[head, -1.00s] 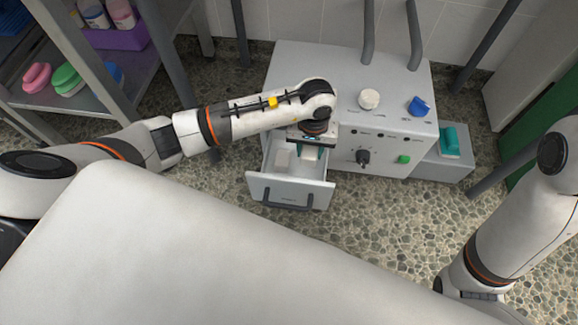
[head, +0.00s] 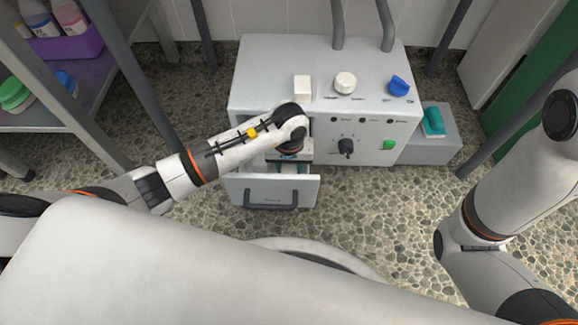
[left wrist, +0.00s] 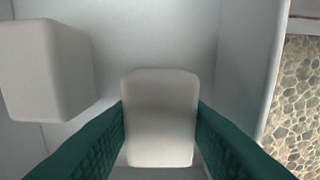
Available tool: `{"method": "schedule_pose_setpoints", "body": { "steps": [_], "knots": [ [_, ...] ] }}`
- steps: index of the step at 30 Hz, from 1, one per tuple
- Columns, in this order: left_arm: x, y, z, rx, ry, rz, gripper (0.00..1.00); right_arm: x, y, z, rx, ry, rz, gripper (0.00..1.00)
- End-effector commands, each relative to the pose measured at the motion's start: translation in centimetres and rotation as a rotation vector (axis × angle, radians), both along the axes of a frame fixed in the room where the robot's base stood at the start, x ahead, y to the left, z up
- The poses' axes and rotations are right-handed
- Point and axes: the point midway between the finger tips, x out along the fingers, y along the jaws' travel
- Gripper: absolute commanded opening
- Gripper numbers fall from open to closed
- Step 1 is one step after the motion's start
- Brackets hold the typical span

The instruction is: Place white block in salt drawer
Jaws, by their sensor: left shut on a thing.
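The drawer (head: 312,190) in the front of the grey box-shaped unit (head: 265,70) is pulled open. My left gripper (head: 289,167) reaches down into it, and my arm hides most of the inside in the head view. In the left wrist view, its green fingers are shut on a white block (left wrist: 160,115), one on each side. The held block is low inside the drawer; I cannot tell whether it touches the floor of the drawer. A second white block (left wrist: 45,70) stands left of it in the drawer. Another white block (head: 303,85) sits on top of the unit. My right gripper is not in view.
A round white knob (head: 345,83) and a blue knob (head: 399,86) are on the unit's top. A dark dial (head: 346,146) and a green button (head: 389,145) are on its front. A teal item (head: 433,121) lies on a low box at right. Metal legs stand around.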

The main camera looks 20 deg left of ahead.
Motion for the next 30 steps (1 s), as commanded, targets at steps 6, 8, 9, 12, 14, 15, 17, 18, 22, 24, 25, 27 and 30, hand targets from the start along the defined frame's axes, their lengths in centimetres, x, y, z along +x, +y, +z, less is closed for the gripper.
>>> {"method": "schedule_pose_setpoints", "body": {
  "steps": [6, 8, 9, 12, 14, 15, 17, 18, 22, 24, 25, 27, 30],
  "knots": [
    [0.0, 0.0, -0.3, -0.001, 0.001, -0.001, 0.44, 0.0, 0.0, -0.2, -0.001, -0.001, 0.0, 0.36],
    [0.0, 0.0, -0.3, 0.0, 0.001, -0.001, 0.47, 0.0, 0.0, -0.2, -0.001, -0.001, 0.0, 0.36],
    [0.0, 0.0, -0.3, 0.0, 0.001, -0.001, 0.47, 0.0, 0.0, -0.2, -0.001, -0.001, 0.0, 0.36],
    [0.0, 0.0, -0.3, 0.0, 0.001, -0.001, 0.47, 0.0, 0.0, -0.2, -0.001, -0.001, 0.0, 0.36],
    [0.0, 0.0, -0.3, 0.0, 0.001, -0.001, 0.47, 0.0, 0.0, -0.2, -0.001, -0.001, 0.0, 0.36],
    [0.0, 0.0, -0.2, -0.001, 0.001, -0.001, 0.47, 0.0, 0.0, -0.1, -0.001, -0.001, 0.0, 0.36],
    [0.0, 0.0, 0.2, -0.001, 0.001, 0.0, 0.47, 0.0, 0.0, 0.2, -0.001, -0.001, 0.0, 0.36],
    [0.0, 0.0, 0.7, 0.0, -0.001, 0.0, 0.47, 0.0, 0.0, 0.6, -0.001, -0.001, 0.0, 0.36],
    [0.1, 0.1, 3.2, 0.002, -0.003, -0.002, 0.47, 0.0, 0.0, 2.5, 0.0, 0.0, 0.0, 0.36],
    [0.1, 0.1, 4.9, 0.002, -0.004, -0.003, 0.47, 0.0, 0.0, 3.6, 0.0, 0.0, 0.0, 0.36],
    [0.1, 0.1, 5.6, 0.002, -0.004, -0.002, 0.47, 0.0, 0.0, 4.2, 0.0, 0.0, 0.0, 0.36],
    [0.1, 0.1, 7.0, 0.002, -0.004, -0.002, 0.47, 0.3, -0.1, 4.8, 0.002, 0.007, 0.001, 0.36],
    [0.1, 0.0, 8.9, 0.002, -0.003, -0.001, 0.47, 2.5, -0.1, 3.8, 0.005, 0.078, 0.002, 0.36]
  ]
}}
